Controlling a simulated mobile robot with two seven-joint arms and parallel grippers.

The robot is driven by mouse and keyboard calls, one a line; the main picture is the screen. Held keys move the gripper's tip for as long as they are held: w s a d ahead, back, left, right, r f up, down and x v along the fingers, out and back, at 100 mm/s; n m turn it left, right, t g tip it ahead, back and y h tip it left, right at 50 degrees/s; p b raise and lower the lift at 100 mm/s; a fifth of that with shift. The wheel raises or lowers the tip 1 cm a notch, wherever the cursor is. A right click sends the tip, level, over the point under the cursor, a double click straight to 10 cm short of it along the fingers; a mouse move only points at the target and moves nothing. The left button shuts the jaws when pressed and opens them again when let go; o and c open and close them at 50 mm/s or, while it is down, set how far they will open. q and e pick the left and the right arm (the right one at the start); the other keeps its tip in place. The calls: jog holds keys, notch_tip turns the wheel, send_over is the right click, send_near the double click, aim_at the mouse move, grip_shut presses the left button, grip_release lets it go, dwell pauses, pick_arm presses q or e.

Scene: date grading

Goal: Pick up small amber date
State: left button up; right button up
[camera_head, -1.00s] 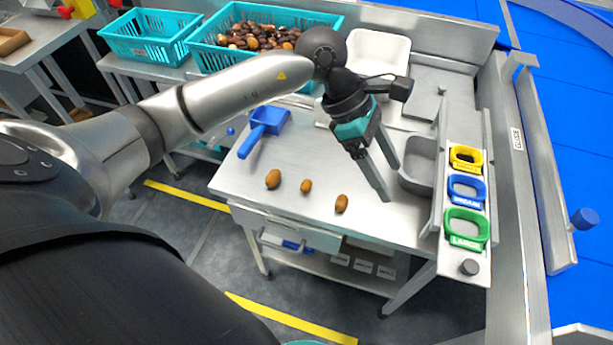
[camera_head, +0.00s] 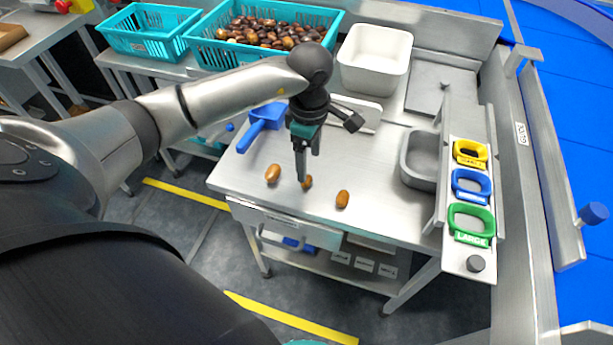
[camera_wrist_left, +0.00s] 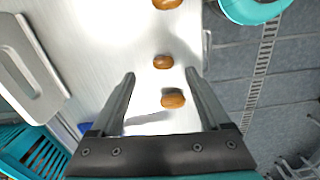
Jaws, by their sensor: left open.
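The small amber date (camera_head: 308,183) is the middle one of three brown dates on the steel table. One fingertip of my left gripper (camera_head: 302,178) partly covers it in the head view. In the left wrist view the small date (camera_wrist_left: 163,62) lies just between and slightly past the open fingertips (camera_wrist_left: 160,74). A larger date (camera_head: 273,174) lies to its left and shows nearer the palm in the wrist view (camera_wrist_left: 173,98). Another date (camera_head: 343,199) lies to its right. My left gripper points down, open and empty. My right gripper is out of view.
A blue scoop (camera_head: 263,124) lies behind the left date. A grey tray (camera_head: 405,170) and yellow, blue and green ring labels (camera_head: 470,224) stand at the right. A white bin (camera_head: 375,60) and teal baskets (camera_head: 193,46) are at the back. The table's front edge is close to the dates.

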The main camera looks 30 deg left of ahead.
pick_arm(q)
jog(key=f, duration=0.3)
jog(key=f+b, duration=0.1)
jog(key=f, duration=0.1)
jog(key=shift+s+a+f, duration=0.1)
jog(key=shift+s+f, duration=0.2)
jog(key=shift+f, duration=0.05)
jog(key=c, duration=0.9)
